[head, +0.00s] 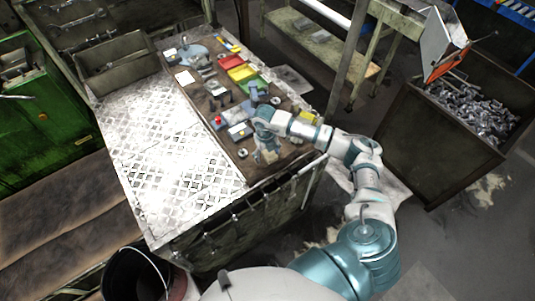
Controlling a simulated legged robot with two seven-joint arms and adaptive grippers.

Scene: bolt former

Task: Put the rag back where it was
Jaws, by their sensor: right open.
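My right arm reaches in from the bottom right over the brown work mat (232,108) on the bench. My right gripper (266,154) points down close above the front right part of the mat, and it is open. A small pale, beige patch shows at its fingertips; I cannot tell whether this is the rag or part of the gripper. No rag can be made out for sure elsewhere on the bench. My left gripper is not in view.
Red, yellow and green trays (244,74) and small tools lie on the mat. The bench's diamond-plate top (165,150) is clear at left. A metal box (116,62) stands behind it. A bin of bolts (445,130) stands right, a dark bucket (140,275) at the bottom left.

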